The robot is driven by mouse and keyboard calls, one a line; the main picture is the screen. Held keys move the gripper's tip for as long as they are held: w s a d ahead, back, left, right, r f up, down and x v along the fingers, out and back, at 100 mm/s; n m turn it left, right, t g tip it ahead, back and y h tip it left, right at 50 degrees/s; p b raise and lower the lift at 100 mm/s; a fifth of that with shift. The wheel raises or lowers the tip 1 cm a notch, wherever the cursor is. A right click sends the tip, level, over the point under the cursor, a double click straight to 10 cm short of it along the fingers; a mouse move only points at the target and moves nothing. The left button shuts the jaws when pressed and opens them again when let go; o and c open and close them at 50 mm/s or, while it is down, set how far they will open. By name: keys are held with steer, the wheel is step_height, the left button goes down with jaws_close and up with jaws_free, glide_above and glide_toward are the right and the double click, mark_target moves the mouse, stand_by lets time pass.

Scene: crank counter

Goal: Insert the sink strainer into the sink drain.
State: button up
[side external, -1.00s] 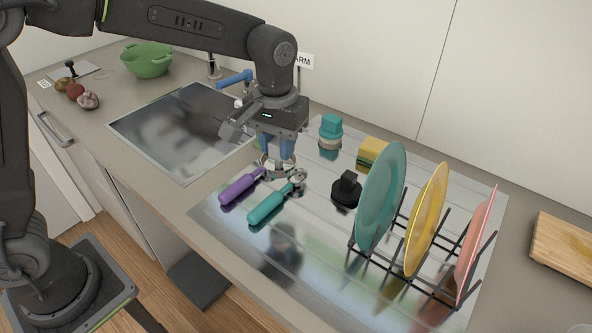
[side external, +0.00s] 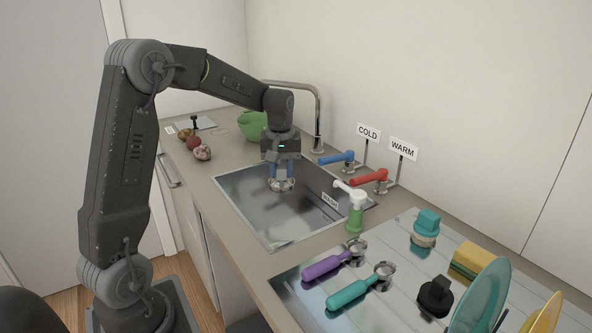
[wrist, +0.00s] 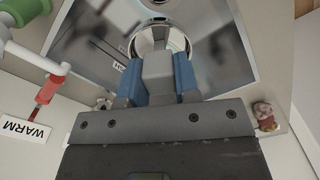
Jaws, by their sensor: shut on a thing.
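My gripper (side external: 281,178) is shut on the sink strainer (side external: 281,185), a round shiny metal piece, and holds it over the sink (side external: 299,225). In the wrist view the strainer (wrist: 160,33) shows as a bright ring between the blue fingers. The sink is a rectangular, reflective steel basin. The drain is not visible in the side view, where my gripper and reflections cover the middle. A small round metal shape sits at the top edge of the wrist view, just beyond the strainer; I cannot tell if it is the drain.
A tall faucet (side external: 318,120) and the blue cold (side external: 338,158) and red warm (side external: 370,178) handles stand behind the sink. A green-and-white soap dispenser (side external: 355,215) stands at its right. Purple (side external: 322,267) and teal (side external: 348,294) handled tools lie on the drainboard. A green colander (side external: 251,126) stands behind.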

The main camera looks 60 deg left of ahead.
step_height(320, 180, down, 19)
steer(key=shift+d, duration=0.1)
steer(key=shift+f, duration=2)
steer(key=shift+f, duration=1.4)
steer(key=o, duration=0.9)
steer(key=shift+o, duration=0.2)
